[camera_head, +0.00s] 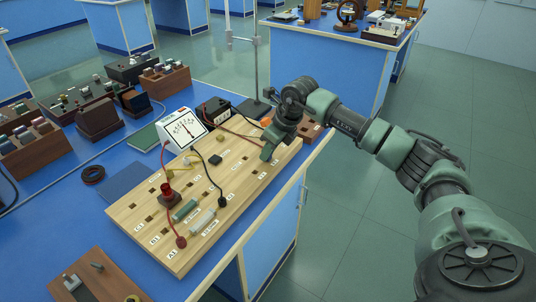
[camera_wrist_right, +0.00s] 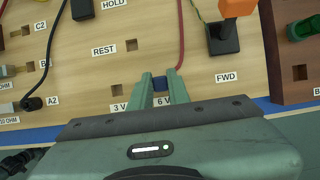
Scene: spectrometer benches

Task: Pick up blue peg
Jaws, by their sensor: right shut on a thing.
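In the head view my right gripper (camera_head: 267,151) reaches down at the board's right end, and the peg is hidden there. I cannot tell whether the peg's lower end is in a socket. My left gripper is in neither view.
A red wire (camera_wrist_right: 181,40) runs down beside the right fingertip. A black block with an orange top (camera_wrist_right: 238,8) stands close to the right. A meter (camera_head: 184,130) stands behind the board. Empty square sockets show near "REST". The bench edge is close on the right.

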